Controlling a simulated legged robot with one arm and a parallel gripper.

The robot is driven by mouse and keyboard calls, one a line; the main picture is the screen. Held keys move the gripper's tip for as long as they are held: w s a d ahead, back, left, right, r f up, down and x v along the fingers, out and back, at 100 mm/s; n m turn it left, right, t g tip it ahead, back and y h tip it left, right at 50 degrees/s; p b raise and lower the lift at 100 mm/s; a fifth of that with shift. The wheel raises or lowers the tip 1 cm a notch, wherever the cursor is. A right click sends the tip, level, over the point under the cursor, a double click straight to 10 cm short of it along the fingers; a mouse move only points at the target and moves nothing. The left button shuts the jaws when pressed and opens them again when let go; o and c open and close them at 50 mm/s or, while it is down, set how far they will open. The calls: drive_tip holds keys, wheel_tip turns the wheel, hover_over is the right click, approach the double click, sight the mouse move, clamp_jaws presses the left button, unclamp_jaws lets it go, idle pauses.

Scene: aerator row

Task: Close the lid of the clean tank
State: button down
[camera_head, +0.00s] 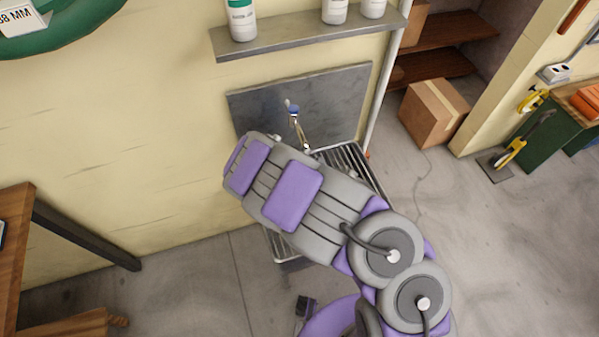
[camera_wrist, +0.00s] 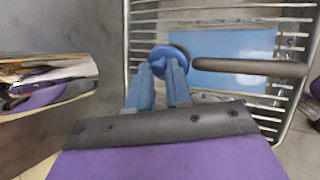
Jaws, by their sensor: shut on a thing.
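In the wrist view my gripper (camera_wrist: 160,74) reaches forward with two pale blue fingers. They close at a round blue knob-like piece (camera_wrist: 170,56), and I take it as held between them. A flat light-blue panel (camera_wrist: 238,48) lies just beyond, over the metal slats. I cannot tell whether this panel is the clean tank's lid, and no tank is clearly recognisable. In the head view my own arm hides the gripper and most of the slatted sink stand.
A dark rod (camera_wrist: 250,67) crosses the panel. A faucet (camera_head: 297,125) stands before a grey backsplash (camera_head: 345,95). The slatted rack (camera_head: 352,160) is beside my arm. A shelf (camera_head: 310,38) with bottles hangs above.

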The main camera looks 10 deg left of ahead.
drive_tip(key=shift+f, duration=0.1)
drive_tip(key=c, duration=1)
unclamp_jaws()
drive_tip(key=shift+c, duration=0.2)
drive_tip(key=p+v, duration=0.4)
drive_tip(key=v, duration=1.3)
drive_tip(key=shift+p, duration=0.35)
drive_tip(key=shift+s, duration=0.1)
